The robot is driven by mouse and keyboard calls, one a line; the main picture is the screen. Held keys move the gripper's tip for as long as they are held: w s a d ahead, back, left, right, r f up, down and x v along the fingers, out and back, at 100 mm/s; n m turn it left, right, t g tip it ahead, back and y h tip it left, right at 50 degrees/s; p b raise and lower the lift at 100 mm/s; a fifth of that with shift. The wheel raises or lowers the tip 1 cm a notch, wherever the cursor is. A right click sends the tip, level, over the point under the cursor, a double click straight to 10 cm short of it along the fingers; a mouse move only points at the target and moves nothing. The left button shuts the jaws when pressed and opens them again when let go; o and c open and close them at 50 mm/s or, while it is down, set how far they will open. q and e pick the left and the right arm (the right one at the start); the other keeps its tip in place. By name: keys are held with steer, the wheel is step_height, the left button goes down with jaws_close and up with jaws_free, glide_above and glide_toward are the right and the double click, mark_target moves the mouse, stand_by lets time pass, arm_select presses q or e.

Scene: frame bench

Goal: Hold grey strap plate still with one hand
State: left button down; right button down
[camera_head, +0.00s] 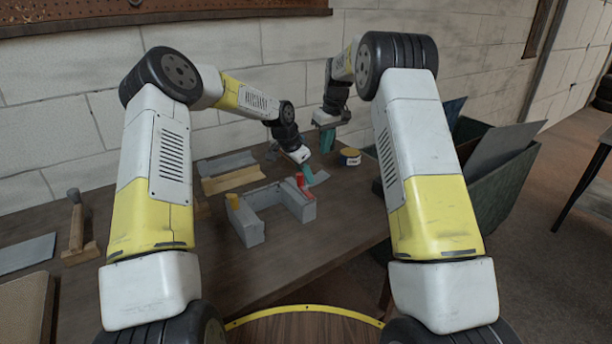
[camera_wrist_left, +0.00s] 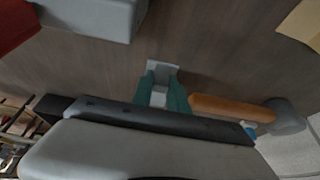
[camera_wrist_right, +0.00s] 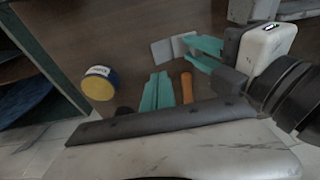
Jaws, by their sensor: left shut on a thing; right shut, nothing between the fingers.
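The grey strap plate (camera_head: 320,177) lies on the bench at the right end of the grey frame; it also shows in the left wrist view (camera_wrist_left: 162,67) and the right wrist view (camera_wrist_right: 161,51). My left gripper (camera_head: 308,175), with teal fingers, is shut on the plate's near part, also seen in the left wrist view (camera_wrist_left: 160,90). My right gripper (camera_head: 327,142) is shut and empty, above the bench behind the plate. In the right wrist view its teal fingers (camera_wrist_right: 157,92) point toward the plate, apart from it.
An orange-handled tool (camera_wrist_left: 230,106) lies near my left gripper. Angle pieces (camera_head: 232,180) lie behind the frame. Green bins (camera_head: 505,185) stand beyond the bench.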

mark_target(324, 174)
steer(key=shift+s+d+x, duration=0.15)
steer(key=shift+s+x, duration=0.05)
steer(key=shift+x, duration=0.85)
steer(key=shift+s+d+x, duration=0.1)
steer(key=shift+s+x, duration=0.05)
steer(key=shift+x, duration=0.9)
steer(key=shift+s+d+x, duration=0.15)
steer(key=shift+s+x, duration=0.05)
steer(key=shift+x, duration=0.9)
steer(key=shift+w+f, duration=0.1)
steer(key=shift+f, duration=0.6)
steer(key=shift+x, duration=0.95)
steer(key=shift+s+d, duration=0.1)
steer(key=shift+s, duration=0.25)
steer(key=shift+w+a+r+v, duration=0.15)
steer(key=shift+w+v, duration=0.15)
steer(key=shift+v, duration=1.05)
steer(key=shift+w+a+v, duration=0.2)
steer(key=shift+w+v, duration=0.05)
steer(key=shift+v, duration=1.15)
steer(key=shift+w+a+r+v, duration=0.15)
steer(key=shift+w+v, duration=0.15)
steer(key=shift+v, duration=1.05)
steer(key=shift+f, duration=0.1)
arm_select(q)
steer(key=c, duration=1.2)
jaws_free()
